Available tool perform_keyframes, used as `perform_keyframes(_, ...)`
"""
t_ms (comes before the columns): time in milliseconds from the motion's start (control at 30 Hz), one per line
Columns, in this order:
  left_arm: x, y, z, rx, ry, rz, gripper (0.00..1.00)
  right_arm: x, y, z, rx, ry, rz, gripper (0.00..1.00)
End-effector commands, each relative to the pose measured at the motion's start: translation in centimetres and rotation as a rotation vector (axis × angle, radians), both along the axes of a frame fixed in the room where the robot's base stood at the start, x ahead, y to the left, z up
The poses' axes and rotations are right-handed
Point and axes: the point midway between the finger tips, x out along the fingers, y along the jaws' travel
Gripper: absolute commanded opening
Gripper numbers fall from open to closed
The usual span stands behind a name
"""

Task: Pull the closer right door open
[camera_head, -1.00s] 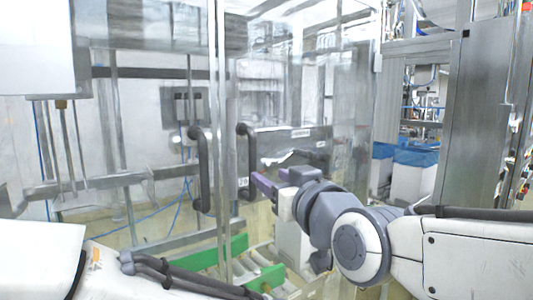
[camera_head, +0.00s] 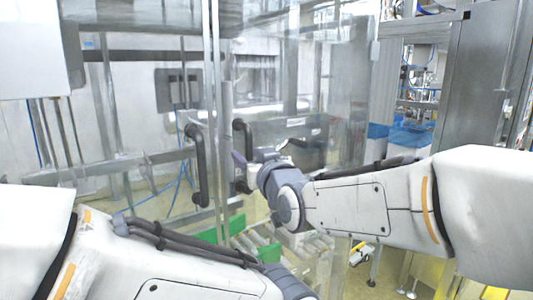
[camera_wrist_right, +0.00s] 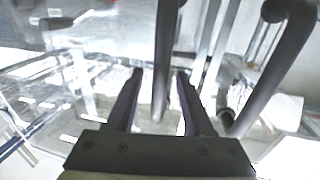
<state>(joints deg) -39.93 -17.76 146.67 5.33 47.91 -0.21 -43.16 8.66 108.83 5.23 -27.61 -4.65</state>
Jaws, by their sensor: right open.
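The clear right door (camera_head: 290,80) carries a dark upright bar handle (camera_head: 240,130). The left door's dark handle (camera_head: 198,165) is just to its left. My right gripper (camera_head: 240,162) is at the right handle in the head view, with its purple fingers partly hidden. In the right wrist view my right gripper (camera_wrist_right: 160,74) is open, and a dark handle bar (camera_wrist_right: 165,50) runs between its two fingers. I cannot tell whether they touch it. A second dark handle (camera_wrist_right: 285,50) shows at the right there. My left gripper is outside the views.
A metal cabinet (camera_head: 470,110) stands at the right, with blue-lined bins (camera_head: 410,138) beyond it. Behind the doors are a green-edged conveyor (camera_head: 235,225) and metal rails (camera_head: 110,170). My left arm fills the lower left.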

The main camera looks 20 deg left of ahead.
Motion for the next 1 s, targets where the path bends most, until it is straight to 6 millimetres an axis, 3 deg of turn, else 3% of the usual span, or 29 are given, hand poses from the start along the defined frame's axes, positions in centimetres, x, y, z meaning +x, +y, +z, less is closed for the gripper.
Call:
perform_keyframes(100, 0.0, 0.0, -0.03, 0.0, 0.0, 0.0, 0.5, -0.03, 0.02, -0.02, 0.0, 0.0, 0.0, 0.52)
perform_keyframes(233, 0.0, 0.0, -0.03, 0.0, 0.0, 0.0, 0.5, -0.05, 0.02, -0.01, 0.0, 0.0, 0.001, 0.02)
perform_keyframes(267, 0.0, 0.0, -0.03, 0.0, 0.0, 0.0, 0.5, -0.05, 0.02, -0.01, 0.0, 0.0, 0.001, 0.0)
perform_keyframes(1000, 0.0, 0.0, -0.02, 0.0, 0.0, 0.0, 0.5, -0.12, 0.12, 0.0, -0.001, 0.001, 0.003, 0.0)
